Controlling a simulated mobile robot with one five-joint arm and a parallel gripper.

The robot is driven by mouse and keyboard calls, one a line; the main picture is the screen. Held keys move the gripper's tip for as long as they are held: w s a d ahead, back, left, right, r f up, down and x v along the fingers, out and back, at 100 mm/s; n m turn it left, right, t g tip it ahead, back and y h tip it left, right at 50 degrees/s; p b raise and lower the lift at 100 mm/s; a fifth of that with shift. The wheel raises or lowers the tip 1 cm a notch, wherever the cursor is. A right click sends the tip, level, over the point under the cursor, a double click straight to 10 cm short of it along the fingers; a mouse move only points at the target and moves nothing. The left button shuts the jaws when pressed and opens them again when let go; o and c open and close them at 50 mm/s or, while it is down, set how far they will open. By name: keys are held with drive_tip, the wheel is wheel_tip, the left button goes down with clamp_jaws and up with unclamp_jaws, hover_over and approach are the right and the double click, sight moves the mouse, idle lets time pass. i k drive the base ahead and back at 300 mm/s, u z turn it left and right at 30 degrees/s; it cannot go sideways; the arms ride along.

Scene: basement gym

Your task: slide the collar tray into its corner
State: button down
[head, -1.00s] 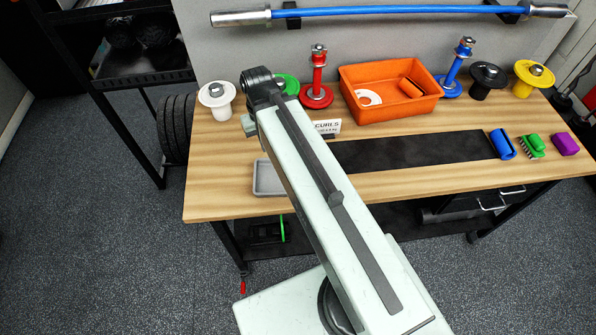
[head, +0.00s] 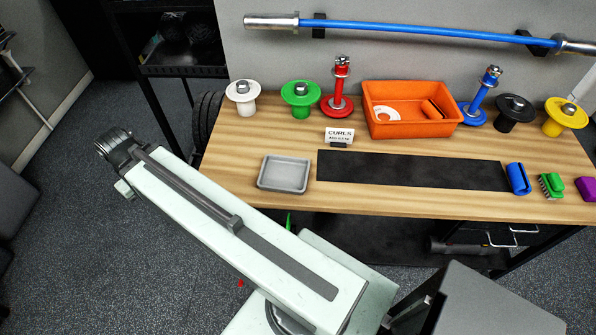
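A small empty grey tray (head: 284,174), likely the collar tray, lies flat on the wooden workbench (head: 245,148). It sits left of the black mat (head: 415,170) with a narrow strip of wood between them, near the front edge. No marked corner for it can be made out. My arm reaches to the left, off the bench's front left side, and ends at a dark joint over the floor. My gripper's fingers do not show, and nothing of mine touches the tray.
A CURLS card (head: 339,136) stands behind the mat. An orange bin (head: 409,110) and several plate-stacked posts line the back. Blue (head: 518,179), green (head: 555,186) and purple pieces lie at the right. The bench's left end is bare wood.

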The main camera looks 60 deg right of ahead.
sight(288, 174)
drive_tip(key=k, duration=1.45)
drive_tip(key=u, duration=0.35)
drive_tip(key=i, duration=1)
drive_tip(key=u, duration=0.05)
